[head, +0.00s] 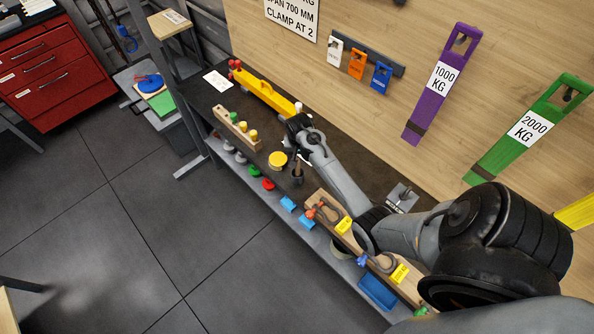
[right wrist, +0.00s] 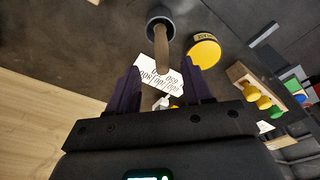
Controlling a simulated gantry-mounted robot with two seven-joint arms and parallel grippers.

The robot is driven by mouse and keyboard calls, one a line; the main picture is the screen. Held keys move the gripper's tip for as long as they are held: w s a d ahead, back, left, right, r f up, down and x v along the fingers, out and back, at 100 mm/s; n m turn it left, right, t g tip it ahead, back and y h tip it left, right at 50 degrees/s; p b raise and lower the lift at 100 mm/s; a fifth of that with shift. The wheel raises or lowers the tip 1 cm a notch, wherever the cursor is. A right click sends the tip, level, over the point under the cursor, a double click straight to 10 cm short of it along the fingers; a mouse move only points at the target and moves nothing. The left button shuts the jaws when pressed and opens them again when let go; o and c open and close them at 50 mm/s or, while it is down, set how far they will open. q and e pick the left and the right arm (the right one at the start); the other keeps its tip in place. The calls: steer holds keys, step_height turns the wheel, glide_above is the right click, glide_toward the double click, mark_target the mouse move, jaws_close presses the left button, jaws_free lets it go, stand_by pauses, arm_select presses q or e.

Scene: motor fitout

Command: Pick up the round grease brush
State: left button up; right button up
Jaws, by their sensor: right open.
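The round grease brush shows as a brown handle (right wrist: 161,48) standing in a dark round pot (right wrist: 160,17) in the right wrist view. In the head view the dark pot (head: 297,175) stands on the dark bench, just below my right gripper. The brush head is hidden in the pot. My right gripper (right wrist: 160,76) is open and empty. Its two dark fingers point toward the brush, with the handle's near end just ahead of the gap between the fingertips. The right gripper (head: 297,139) also shows in the head view, its fingers hard to make out. My left gripper is not in view.
A yellow tin (head: 278,160) stands close beside the pot. A wooden block with pegs (head: 238,129) and a yellow beam (head: 265,91) lie farther left. A white printed card (right wrist: 159,76) lies beyond the fingers. A wooden rack with shackles (head: 348,236) is at the lower right.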

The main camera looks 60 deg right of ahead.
mark_target(298, 169)
steer(key=shift+w+d+f+p, duration=0.1)
steer(key=shift+f, duration=0.95)
steer(key=shift+w+d+f+p, duration=0.1)
steer(key=shift+w+f, duration=0.05)
steer(key=shift+f, duration=0.85)
steer(key=shift+w+d+f+p, duration=0.1)
steer(key=shift+f, duration=0.95)
steer(key=shift+c, duration=0.3)
jaws_close()
